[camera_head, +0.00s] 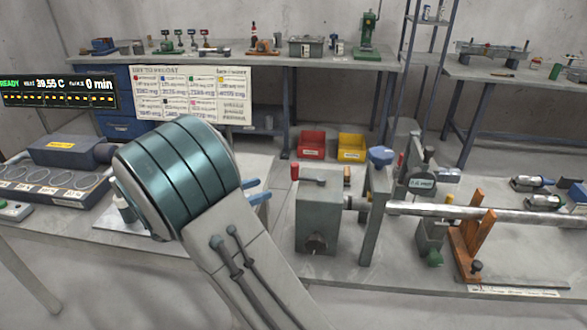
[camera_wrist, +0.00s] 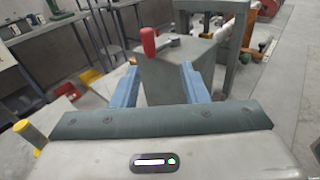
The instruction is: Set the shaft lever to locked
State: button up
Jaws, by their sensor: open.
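A lever with a red upright handle (camera_head: 295,172) sits on top of a grey box (camera_head: 317,215) in the head view. Its dark arm lies across the box top, pointing right from the handle. In the wrist view the red handle (camera_wrist: 148,42) stands just beyond my fingers, near the middle. My gripper (camera_head: 262,190) is open and empty, left of the box. In the wrist view its two blue fingers (camera_wrist: 160,78) point toward the box, with the box between and beyond them. No contact with the lever shows. I cannot read a locked mark.
A long metal shaft (camera_head: 500,213) runs right from the box, past an upright plate with a blue knob (camera_head: 381,156) and an orange stand (camera_head: 473,245). Red (camera_head: 312,144) and yellow (camera_head: 351,146) bins stand behind. A dark device (camera_head: 65,150) is at left.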

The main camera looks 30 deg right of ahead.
aim_at(295, 179)
jog(key=shift+n+t+h, duration=0.3)
jog(key=shift+n+t, duration=0.2)
jog(key=w+d, duration=0.1)
jog(key=d, duration=0.3)
jog(key=w+d, duration=0.1)
jog(key=d, duration=0.3)
jog(key=w+d+p, duration=0.1)
jog(key=d, duration=0.3)
jog(key=shift+w+d+r, duration=0.1)
jog(key=shift+w+d, duration=0.2)
jog(key=shift+w, duration=0.1)
grip_shut()
